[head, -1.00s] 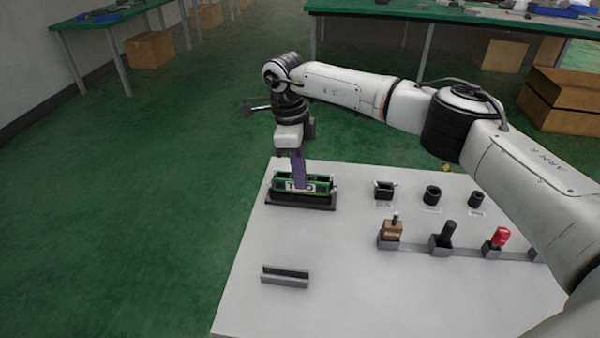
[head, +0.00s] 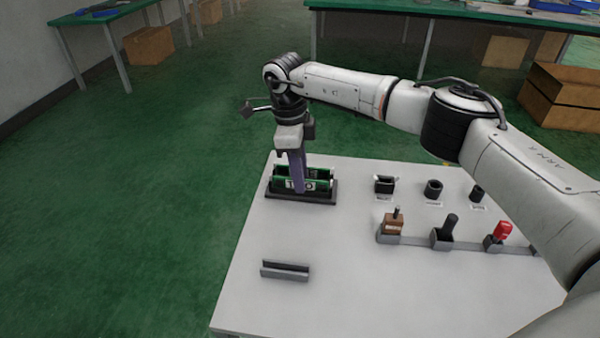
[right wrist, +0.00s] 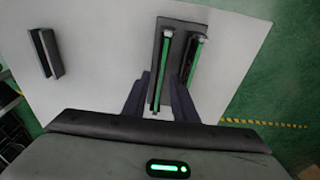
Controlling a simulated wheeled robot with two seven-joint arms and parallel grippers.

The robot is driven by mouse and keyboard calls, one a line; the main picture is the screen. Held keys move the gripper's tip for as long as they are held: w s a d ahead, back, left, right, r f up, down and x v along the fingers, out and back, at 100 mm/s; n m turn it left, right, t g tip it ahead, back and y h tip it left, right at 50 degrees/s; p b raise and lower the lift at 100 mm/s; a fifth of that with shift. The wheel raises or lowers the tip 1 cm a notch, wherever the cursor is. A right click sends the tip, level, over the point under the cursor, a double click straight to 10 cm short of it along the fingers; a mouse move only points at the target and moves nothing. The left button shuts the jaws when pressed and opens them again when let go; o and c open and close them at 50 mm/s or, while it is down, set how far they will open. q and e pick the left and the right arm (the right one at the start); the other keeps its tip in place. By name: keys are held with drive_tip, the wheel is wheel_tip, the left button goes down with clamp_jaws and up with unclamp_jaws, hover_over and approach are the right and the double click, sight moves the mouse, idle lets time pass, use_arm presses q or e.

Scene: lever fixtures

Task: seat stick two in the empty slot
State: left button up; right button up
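Stick two (head: 320,186), a green bar with white lettering on its front, sits in the front slot of a black base (head: 330,199). The lettering is partly covered by a finger. It is the left green bar in the right wrist view (right wrist: 163,75). A second green bar (right wrist: 195,62) stands parallel behind it in the base. My right gripper (head: 298,186) points down over the base. Its dark fingers (right wrist: 160,90) stand on both sides of stick two, with a narrow gap showing on each side, so it looks open. My left gripper is not in view.
An empty grey channel holder (head: 285,271) lies nearer on the white table (head: 350,290). To the right stand a brown block with a peg (head: 393,226), a black lever (head: 448,230), a red-topped piece (head: 502,231) and several black sockets (head: 433,188). The table's left edge is close to the base.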

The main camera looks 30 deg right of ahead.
wheel_tip(320, 180, up, 10)
drive_tip(key=a, duration=0.1)
drive_tip(key=shift+w+r+b, duration=0.15)
drive_tip(key=shift+w+b, duration=0.2)
drive_tip(key=shift+b, duration=0.05)
idle(0.5)
